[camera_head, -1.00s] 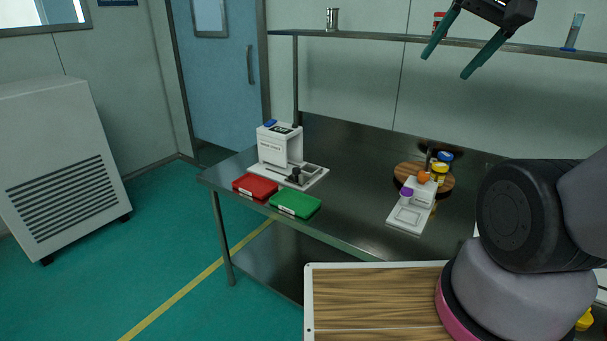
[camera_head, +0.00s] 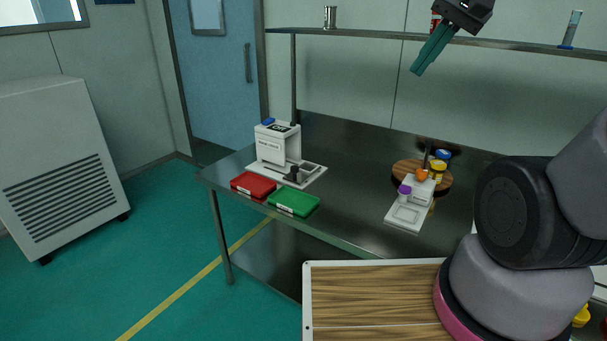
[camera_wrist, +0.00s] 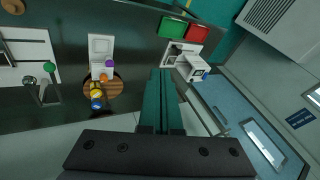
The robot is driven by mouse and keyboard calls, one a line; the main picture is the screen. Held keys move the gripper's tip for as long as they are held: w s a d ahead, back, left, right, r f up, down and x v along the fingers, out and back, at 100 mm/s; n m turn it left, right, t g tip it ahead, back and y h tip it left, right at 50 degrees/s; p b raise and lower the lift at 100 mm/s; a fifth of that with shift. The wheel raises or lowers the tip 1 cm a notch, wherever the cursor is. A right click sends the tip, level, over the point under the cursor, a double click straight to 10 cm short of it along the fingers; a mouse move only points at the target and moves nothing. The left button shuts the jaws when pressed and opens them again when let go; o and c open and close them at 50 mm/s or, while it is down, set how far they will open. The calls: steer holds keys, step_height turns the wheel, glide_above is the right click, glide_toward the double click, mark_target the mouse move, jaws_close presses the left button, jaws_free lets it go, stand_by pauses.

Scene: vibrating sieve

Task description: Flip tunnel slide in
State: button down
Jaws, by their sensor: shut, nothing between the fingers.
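A white box-shaped machine (camera_head: 278,143) with a lettered front stands on a white base plate at the left of the dark table. A small black part (camera_head: 293,174) sits on that base; I cannot tell whether it is the tunnel slide. The machine also shows in the wrist view (camera_wrist: 190,68), right of my fingers. A smaller white device (camera_head: 409,210) with a purple-topped piece (camera_head: 404,192) stands further right. My gripper (camera_head: 417,72) has its green fingers together and empty, high above the table, in front of the shelf; it also shows in the wrist view (camera_wrist: 160,72).
A red case (camera_head: 253,185) and a green case (camera_head: 294,202) lie at the table's front edge before the machine. A round wooden board (camera_head: 402,171) bears yellow and blue jars. A shelf (camera_head: 370,36) spans above the table. The table's middle is clear.

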mark_target(298, 170)
steer(key=w+a+f+m+g+y, duration=0.2)
steer(key=w+a+f+m+y, duration=0.35)
steer(key=w+f, duration=0.55)
steer(key=w+a+f+m+g+y, duration=0.25)
steer(key=w+a+f+y, duration=0.5)
steer(key=w, duration=0.55)
steer(key=w+f+m+t+h, duration=0.1)
steer(key=w+f+m+t, duration=0.2)
steer(key=f, duration=0.6)
steer(key=w+d+f+m+t+h, duration=0.1)
steer(key=w+f+m+t, duration=0.2)
steer(key=f+m, duration=0.3)
steer(key=w+d+f+m+t+h, duration=0.1)
steer(key=w+f+m+t, duration=0.2)
steer(key=f, duration=1.1)
steer(key=shift+d+f+m+t+h, duration=0.1)
steer(key=shift+m+t+h, duration=0.2)
steer(key=shift+m+t, duration=0.8)
steer(key=x, duration=1.4)
